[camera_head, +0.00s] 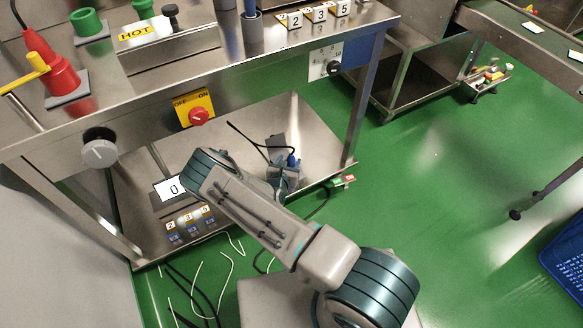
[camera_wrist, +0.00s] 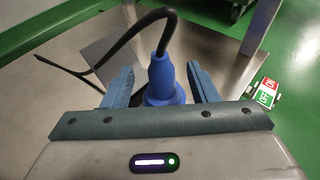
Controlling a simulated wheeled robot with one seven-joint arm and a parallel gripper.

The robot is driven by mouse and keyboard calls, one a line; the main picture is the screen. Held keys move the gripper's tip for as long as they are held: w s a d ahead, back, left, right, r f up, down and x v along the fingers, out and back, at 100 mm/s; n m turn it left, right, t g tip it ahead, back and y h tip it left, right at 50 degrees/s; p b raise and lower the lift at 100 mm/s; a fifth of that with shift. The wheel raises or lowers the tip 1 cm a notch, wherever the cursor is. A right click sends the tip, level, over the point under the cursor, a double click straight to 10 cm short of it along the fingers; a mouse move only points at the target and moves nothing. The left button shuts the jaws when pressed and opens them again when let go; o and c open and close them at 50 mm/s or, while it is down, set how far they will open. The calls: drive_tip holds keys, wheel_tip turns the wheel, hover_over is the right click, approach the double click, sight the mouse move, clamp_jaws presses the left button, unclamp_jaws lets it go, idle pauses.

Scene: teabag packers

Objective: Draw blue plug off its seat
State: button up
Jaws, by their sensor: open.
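The blue plug (camera_wrist: 163,78) stands in the middle of the wrist view, with a black cable (camera_wrist: 125,40) arching from its top to the left. My gripper (camera_wrist: 160,88) is open, with one blue finger on each side of the plug. A gap shows between the plug and the right finger; the left finger is close to the plug, and I cannot tell whether it touches. The plug's lower end and its seat are hidden behind my gripper body. In the head view the blue plug (camera_head: 292,160) shows small on the lower steel shelf, beside my gripper (camera_head: 286,172).
The steel table (camera_head: 250,62) overhangs the lower shelf (camera_head: 318,130). A display reading 0 (camera_head: 171,188) and numbered sockets (camera_head: 190,226) are left of my arm. Loose cables (camera_head: 200,285) lie on the floor.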

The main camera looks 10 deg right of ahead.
sight(291, 156)
drive_tip(key=b+x, duration=0.1)
drive_tip(key=x, duration=0.2)
drive_tip(key=shift+w+d, duration=0.1)
drive_tip(key=shift+w, duration=0.05)
clamp_jaws()
drive_tip(key=shift+r, duration=0.1)
drive_tip(key=shift+r+p, duration=0.4)
drive_tip(key=shift+r, duration=0.1)
wheel_tip(291, 156, up, 4)
drive_tip(key=shift+f+p, duration=0.1)
drive_tip(key=shift+p, duration=0.9)
drive_tip(key=s+d+r+p, duration=0.5)
drive_tip(key=s+d+r, duration=0.1)
drive_tip(key=s+d, duration=0.2)
drive_tip(key=shift+d, duration=0.25)
